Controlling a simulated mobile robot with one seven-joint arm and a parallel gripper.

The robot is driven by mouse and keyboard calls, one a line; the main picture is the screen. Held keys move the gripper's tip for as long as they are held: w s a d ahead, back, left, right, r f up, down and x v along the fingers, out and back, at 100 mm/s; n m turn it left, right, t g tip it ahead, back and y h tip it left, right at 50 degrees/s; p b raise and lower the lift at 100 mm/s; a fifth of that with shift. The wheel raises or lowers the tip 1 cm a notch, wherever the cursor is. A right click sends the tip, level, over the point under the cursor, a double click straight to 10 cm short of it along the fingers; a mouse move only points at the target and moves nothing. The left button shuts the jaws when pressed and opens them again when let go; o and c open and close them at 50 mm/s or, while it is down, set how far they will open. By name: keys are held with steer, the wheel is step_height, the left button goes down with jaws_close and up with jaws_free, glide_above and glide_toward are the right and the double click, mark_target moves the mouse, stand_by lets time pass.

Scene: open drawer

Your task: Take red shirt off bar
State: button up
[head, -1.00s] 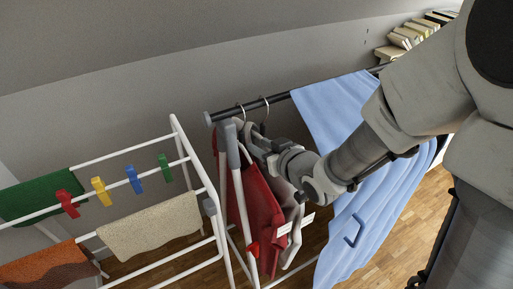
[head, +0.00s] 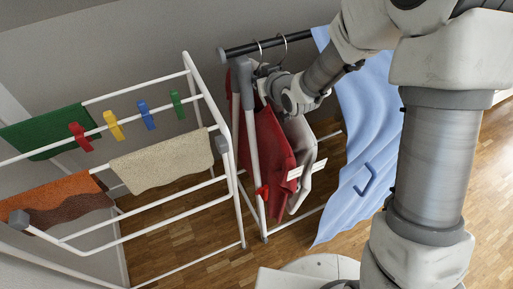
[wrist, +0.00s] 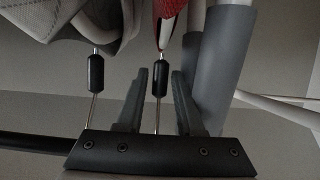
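The red shirt (head: 262,145) hangs from the dark bar (head: 250,47) on a hanger, beside a white rack post. In the wrist view a part of the red shirt (wrist: 171,12) shows at the top, above a hanger neck with a black grip (wrist: 159,78). My gripper (wrist: 163,72) is open, with one finger on each side of this neck and small gaps showing. In the head view my gripper (head: 264,80) is at the top of the red shirt, its fingers mostly hidden.
A grey shirt (head: 303,150) hangs just right of the red one; its hanger neck (wrist: 96,72) is outside my fingers. A light blue cloth (head: 365,125) hangs further right. A white drying rack (head: 190,90) with towels and pegs stands left. A grey post (wrist: 220,60) is close to my gripper.

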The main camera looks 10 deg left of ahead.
steer(key=shift+w+a+f, duration=0.15)
steer(key=shift+w+a, duration=0.05)
steer(key=shift+w, duration=0.05)
jaws_close()
stand_by(1.3)
